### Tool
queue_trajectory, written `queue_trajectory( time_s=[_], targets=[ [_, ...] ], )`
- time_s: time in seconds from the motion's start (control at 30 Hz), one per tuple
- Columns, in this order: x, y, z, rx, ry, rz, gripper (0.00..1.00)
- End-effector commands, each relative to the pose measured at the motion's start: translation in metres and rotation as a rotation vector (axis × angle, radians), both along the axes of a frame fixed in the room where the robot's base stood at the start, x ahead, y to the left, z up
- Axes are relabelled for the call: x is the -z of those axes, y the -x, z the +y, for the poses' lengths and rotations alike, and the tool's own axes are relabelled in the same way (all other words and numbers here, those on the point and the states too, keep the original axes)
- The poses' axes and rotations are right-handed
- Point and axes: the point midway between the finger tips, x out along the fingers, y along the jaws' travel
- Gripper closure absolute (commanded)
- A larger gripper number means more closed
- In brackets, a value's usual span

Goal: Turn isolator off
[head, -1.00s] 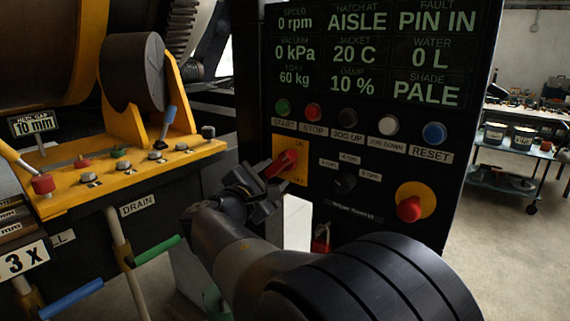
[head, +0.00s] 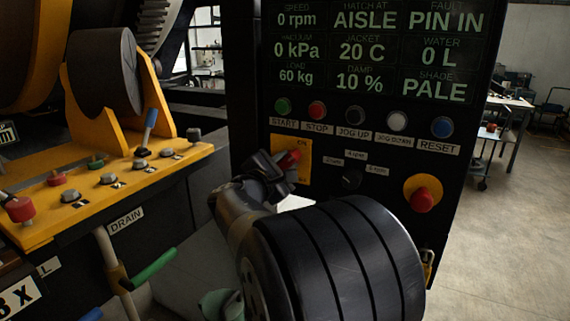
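The isolator is a red rotary handle (head: 289,159) on a yellow plate (head: 304,151) at the left of the black control panel. The plate has an ON label at its top; the lower label is partly covered. The upper right part of the handle shows, tilted up to the right. My gripper (head: 272,170) is at the handle's left and lower side, overlapping it in the head view. Its dark fingers hide the rest of the handle. I cannot tell whether they touch it or how far apart they are.
A red mushroom button (head: 421,199) is at the panel's right. Coloured push buttons and a small black selector (head: 350,180) are above and beside the plate. A yellow console (head: 115,190) with levers stands at the left. Open floor (head: 500,240) lies at the right.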

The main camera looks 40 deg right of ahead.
Motion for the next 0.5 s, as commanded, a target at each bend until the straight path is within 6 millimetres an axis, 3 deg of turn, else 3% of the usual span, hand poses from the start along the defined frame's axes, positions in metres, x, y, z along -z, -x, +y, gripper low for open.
queue_trajectory(
  time_s=[0.3, 0.5],
  targets=[
    [0.0000, 0.0001, 0.0002, 0.000, 0.000, 0.000, 1.00],
    [0.0016, 0.0003, 0.0001, 0.000, -0.005, -0.013, 1.00]
  ],
)
